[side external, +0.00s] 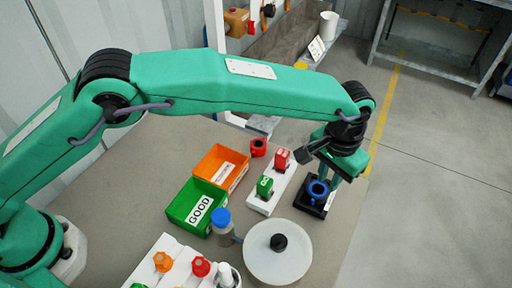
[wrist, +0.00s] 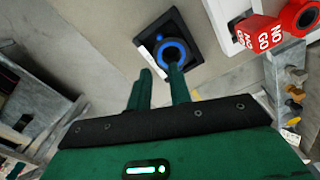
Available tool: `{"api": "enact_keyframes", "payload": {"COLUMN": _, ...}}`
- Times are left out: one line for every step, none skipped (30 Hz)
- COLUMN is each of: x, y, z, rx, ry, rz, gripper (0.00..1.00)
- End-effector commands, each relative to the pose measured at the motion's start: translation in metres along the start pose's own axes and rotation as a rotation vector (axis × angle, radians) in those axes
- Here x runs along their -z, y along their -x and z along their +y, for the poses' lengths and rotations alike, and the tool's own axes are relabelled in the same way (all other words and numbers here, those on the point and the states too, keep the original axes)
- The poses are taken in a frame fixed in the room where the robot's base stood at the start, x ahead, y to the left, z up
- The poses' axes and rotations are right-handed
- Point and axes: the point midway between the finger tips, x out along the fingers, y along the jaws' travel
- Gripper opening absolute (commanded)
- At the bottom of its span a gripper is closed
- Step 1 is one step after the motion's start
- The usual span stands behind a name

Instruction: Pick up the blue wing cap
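The blue wing cap (side external: 318,188) shows as a blue ring with a dark centre on a black block (side external: 304,206) at the table's right side. In the wrist view, the blue ring (wrist: 162,58) lies just beyond my fingertips, and the right fingertip covers part of its lower edge. My gripper (side external: 333,178) points down at the block from above; it also shows in the wrist view (wrist: 160,71), with a gap between its two green fingers. I cannot tell whether a finger touches the cap.
Left of the block stands a white holder (side external: 259,205) with green and red blocks. A round white lid-like disc (side external: 278,263) with a black knob is nearer. A blue-capped bottle (side external: 222,237), green bin (side external: 178,209) and orange bin (side external: 208,163) are farther left. A red ring (side external: 258,148) lies behind.

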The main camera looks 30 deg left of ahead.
Motion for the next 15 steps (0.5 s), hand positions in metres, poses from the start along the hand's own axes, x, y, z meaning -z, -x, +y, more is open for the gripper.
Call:
{"api": "enact_keyframes", "payload": {"x": 0.0, "y": -0.001, "z": 0.0, "rx": 0.0, "ry": 0.0, "rz": 0.0, "gripper": 0.2}}
{"api": "enact_keyframes", "payload": {"x": 0.0, "y": -0.002, "z": 0.0, "rx": 0.0, "ry": 0.0, "rz": -0.001, "gripper": 0.2}}
{"api": "enact_keyframes", "payload": {"x": 0.0, "y": -0.003, "z": 0.0, "rx": 0.001, "ry": 0.0, "rz": -0.001, "gripper": 0.2}}
{"api": "enact_keyframes", "payload": {"x": 0.0, "y": -0.005, "z": 0.0, "rx": 0.001, "ry": 0.0, "rz": -0.001, "gripper": 0.2}}
{"api": "enact_keyframes", "payload": {"x": 0.0, "y": -0.007, "z": 0.0, "rx": 0.001, "ry": 0.0, "rz": -0.002, "gripper": 0.2}}
{"api": "enact_keyframes", "payload": {"x": 0.0, "y": -0.01, "z": 0.0, "rx": 0.001, "ry": 0.0, "rz": -0.002, "gripper": 0.2}}
{"api": "enact_keyframes", "payload": {"x": 0.0, "y": -0.013, "z": 0.0, "rx": 0.001, "ry": 0.0, "rz": -0.002, "gripper": 0.2}}
{"api": "enact_keyframes", "payload": {"x": 0.0, "y": -0.017, "z": 0.0, "rx": 0.001, "ry": 0.0, "rz": -0.002, "gripper": 0.2}}
{"api": "enact_keyframes", "payload": {"x": 0.0, "y": -0.021, "z": 0.0, "rx": 0.001, "ry": 0.0, "rz": -0.003, "gripper": 0.2}}
{"api": "enact_keyframes", "payload": {"x": 0.0, "y": -0.025, "z": 0.0, "rx": 0.002, "ry": 0.0, "rz": -0.004, "gripper": 0.2}}
{"api": "enact_keyframes", "payload": {"x": 0.0, "y": -0.029, "z": 0.0, "rx": 0.002, "ry": 0.0, "rz": -0.004, "gripper": 0.2}}
{"api": "enact_keyframes", "payload": {"x": 0.0, "y": -0.033, "z": 0.0, "rx": 0.001, "ry": 0.0, "rz": -0.003, "gripper": 0.2}}
{"api": "enact_keyframes", "payload": {"x": 0.001, "y": -0.037, "z": 0.0, "rx": 0.001, "ry": 0.0, "rz": -0.002, "gripper": 0.2}}
{"api": "enact_keyframes", "payload": {"x": 0.0, "y": -0.04, "z": 0.0, "rx": 0.001, "ry": 0.0, "rz": -0.003, "gripper": 0.2}}
{"api": "enact_keyframes", "payload": {"x": 0.0, "y": -0.044, "z": 0.0, "rx": 0.001, "ry": 0.0, "rz": -0.003, "gripper": 0.2}}
